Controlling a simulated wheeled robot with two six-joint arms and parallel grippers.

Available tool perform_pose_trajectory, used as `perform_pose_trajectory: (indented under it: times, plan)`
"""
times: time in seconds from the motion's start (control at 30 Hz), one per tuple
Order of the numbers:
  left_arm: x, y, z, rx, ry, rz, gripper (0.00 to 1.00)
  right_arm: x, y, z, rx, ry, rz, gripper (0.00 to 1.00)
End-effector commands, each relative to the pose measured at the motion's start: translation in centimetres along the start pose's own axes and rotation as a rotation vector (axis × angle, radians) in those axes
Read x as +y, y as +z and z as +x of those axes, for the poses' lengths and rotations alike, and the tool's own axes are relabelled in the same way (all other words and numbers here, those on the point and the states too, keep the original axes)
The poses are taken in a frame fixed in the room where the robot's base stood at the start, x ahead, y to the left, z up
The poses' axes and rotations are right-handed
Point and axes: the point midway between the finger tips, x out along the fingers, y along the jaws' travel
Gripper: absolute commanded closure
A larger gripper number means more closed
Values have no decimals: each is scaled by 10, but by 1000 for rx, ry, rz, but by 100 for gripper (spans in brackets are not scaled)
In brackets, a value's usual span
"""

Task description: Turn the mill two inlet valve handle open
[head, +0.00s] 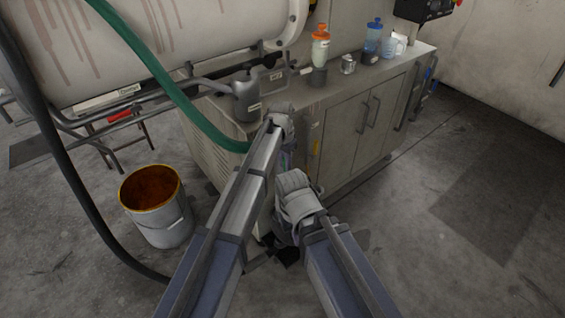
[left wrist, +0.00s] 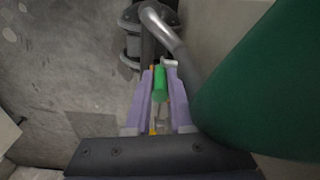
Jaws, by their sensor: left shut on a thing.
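The valve handle (left wrist: 160,86) shows in the left wrist view as a short green grip, with a grey metal pipe (left wrist: 172,38) just beyond it. My left gripper (left wrist: 160,72) has its two purple fingers on either side of the green grip and is shut on it. In the head view my left gripper (head: 288,158) is at the near end of the cabinet, and my own wrist hides the handle there. My right gripper (head: 284,246) is low in front of the cabinet, mostly behind its wrist, and its fingers cannot be made out.
A green hose (head: 168,78) crosses close to my left arm and fills the right of the left wrist view. A bucket (head: 160,215) with brown contents stands on the floor at left. Floor at right is clear.

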Motion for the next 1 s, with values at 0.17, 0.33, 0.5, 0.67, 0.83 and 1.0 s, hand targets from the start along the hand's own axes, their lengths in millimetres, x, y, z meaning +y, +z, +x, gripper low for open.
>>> perform_pose_trajectory:
  times: [0.17, 0.33, 0.5, 0.67, 0.83, 1.0]
  plan:
    - [2, -5, 1, -58, -10, 3, 100, 0, 0, 0, 0, 0, 0, 100]
    - [2, -6, 1, -84, -15, 2, 100, 0, 0, 0, 0, 0, 0, 100]
    - [2, -5, 1, -92, -17, 2, 100, 0, 0, 0, 0, 0, 0, 100]
    - [3, -5, 1, -91, -17, 2, 100, 0, 0, 0, 0, 0, 0, 100]
    - [3, -5, 1, -91, -16, 2, 73, 0, 0, 0, 0, 0, 0, 100]
    - [2, -5, 0, -90, -17, 2, 54, 0, 0, 0, 0, 0, 0, 100]
